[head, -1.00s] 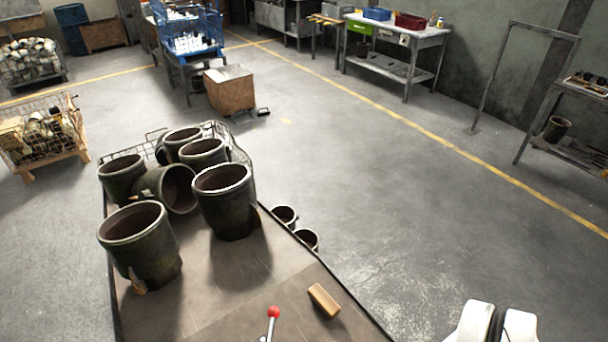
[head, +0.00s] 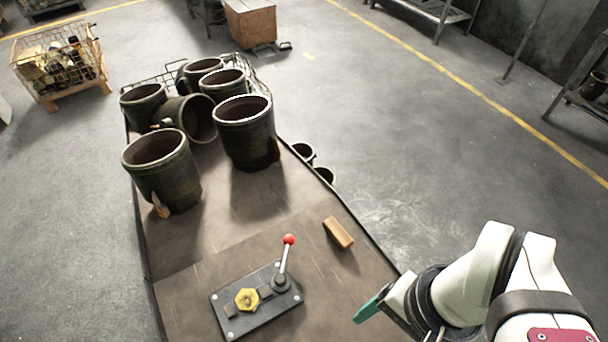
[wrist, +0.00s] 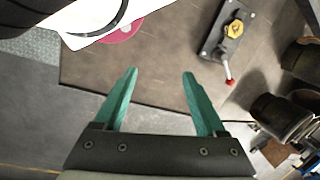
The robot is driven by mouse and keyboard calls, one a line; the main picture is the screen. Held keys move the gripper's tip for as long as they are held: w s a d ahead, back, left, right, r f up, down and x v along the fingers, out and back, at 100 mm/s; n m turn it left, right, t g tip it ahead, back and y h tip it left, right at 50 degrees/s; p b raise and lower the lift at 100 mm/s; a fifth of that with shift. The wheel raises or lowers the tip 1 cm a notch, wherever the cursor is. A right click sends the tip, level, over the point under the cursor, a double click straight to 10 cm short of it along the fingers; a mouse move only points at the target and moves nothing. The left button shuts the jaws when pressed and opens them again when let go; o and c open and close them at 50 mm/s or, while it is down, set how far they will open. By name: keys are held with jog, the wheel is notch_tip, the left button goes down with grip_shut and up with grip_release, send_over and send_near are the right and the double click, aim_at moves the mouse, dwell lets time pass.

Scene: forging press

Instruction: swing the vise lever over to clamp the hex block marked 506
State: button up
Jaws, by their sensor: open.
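The vise is a dark plate (head: 262,318) on the table's near part, and it also shows in the wrist view (wrist: 213,47). A yellow hex block (head: 247,299) sits on it between small dark blocks; its marking is too small to read. The vise lever (head: 284,260) has a red ball knob (head: 289,239) and stands up at the plate's right end. My gripper (wrist: 160,75) is open and empty, with green fingers, in the wrist view. In the head view one green finger (head: 368,307) shows at the table's right edge, right of the vise and apart from it.
A tan wooden block (head: 338,233) lies on the table right of the lever. Several dark metal cups (head: 163,170) stand or lie at the table's far end, some by a wire basket (head: 155,78).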

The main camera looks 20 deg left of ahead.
jog(key=w+a+m+y, duration=0.1)
jog(key=w, duration=0.2)
jog(key=w+a+m, duration=0.1)
jog(key=w, duration=0.2)
jog(key=w+a+m+g+y, duration=0.1)
jog(key=w+m, duration=0.1)
jog(key=w, duration=0.2)
jog(key=shift+a+f+y, duration=0.15)
jog(key=shift+f+y, duration=0.15)
jog(key=shift+f, duration=0.1)
jog(key=c, duration=0.7)
jog(key=w+f+m, duration=0.1)
jog(key=w, duration=0.1)
jog(key=w+a+f+m+y, duration=0.1)
jog(key=w, duration=0.1)
jog(key=w+f+m, duration=0.1)
jog(key=w, duration=0.2)
jog(key=shift+a+f+y, duration=0.2)
jog(key=shift+f+y, duration=0.1)
jog(key=shift+y, duration=0.1)
grip_shut()
jog(key=w+f+m+y, duration=0.1)
jog(key=w+f+m, duration=0.2)
jog(key=w+f, duration=0.1)
jog(key=shift+w+a+f, duration=0.25)
jog(key=shift+w, duration=0.25)
